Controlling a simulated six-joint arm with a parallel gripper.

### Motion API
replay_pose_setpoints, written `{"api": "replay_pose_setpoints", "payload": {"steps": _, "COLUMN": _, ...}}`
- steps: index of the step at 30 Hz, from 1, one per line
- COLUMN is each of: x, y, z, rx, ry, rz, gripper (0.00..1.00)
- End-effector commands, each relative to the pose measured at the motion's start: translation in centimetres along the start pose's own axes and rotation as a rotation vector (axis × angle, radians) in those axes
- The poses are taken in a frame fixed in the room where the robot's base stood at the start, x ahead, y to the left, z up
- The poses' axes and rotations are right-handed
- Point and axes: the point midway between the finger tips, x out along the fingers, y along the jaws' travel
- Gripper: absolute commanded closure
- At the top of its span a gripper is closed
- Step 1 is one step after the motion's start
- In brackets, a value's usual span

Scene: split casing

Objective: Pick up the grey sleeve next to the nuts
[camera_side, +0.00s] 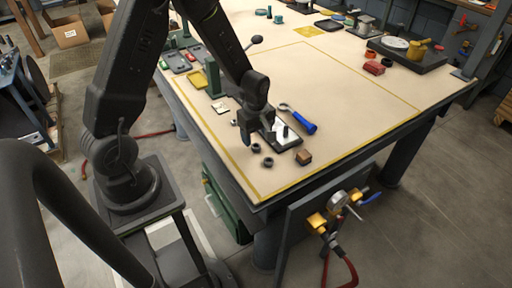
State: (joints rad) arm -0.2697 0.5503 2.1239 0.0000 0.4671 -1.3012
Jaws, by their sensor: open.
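My gripper (257,132) points down over the near part of the table, its jaws open, with nothing visible between them. Two small dark ring-shaped pieces, which look like the nuts, lie just below it: one nut (256,148) is close to the fingers and another nut (268,162) is nearer the table's front edge. I cannot pick out the grey sleeve with certainty; it is too small to tell or hidden by my gripper. A dark tray (293,146) with a white inside lies just right of the gripper, with a small dark upright piece in it.
A blue-handled wrench (300,121) lies behind the tray. A brown block (303,157) sits near the front edge. The table (345,85) is clear in the middle.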

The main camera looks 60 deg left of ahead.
Motion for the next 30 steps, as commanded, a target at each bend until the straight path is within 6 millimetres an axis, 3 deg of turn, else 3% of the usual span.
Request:
{"api": "replay_pose_setpoints", "payload": {"steps": 6, "x": 3.2, "y": -0.1, "z": -0.1, "rx": 0.000, "ry": -0.001, "rz": -0.003, "gripper": 0.38}}
{"api": "replay_pose_setpoints", "payload": {"steps": 16, "x": 3.7, "y": -0.1, "z": -0.1, "rx": 0.000, "ry": 0.000, "rz": 0.000, "gripper": 0.39}}
{"api": "replay_pose_setpoints", "payload": {"steps": 30, "x": 3.7, "y": -0.1, "z": -0.1, "rx": 0.000, "ry": 0.000, "rz": 0.000, "gripper": 0.84}}
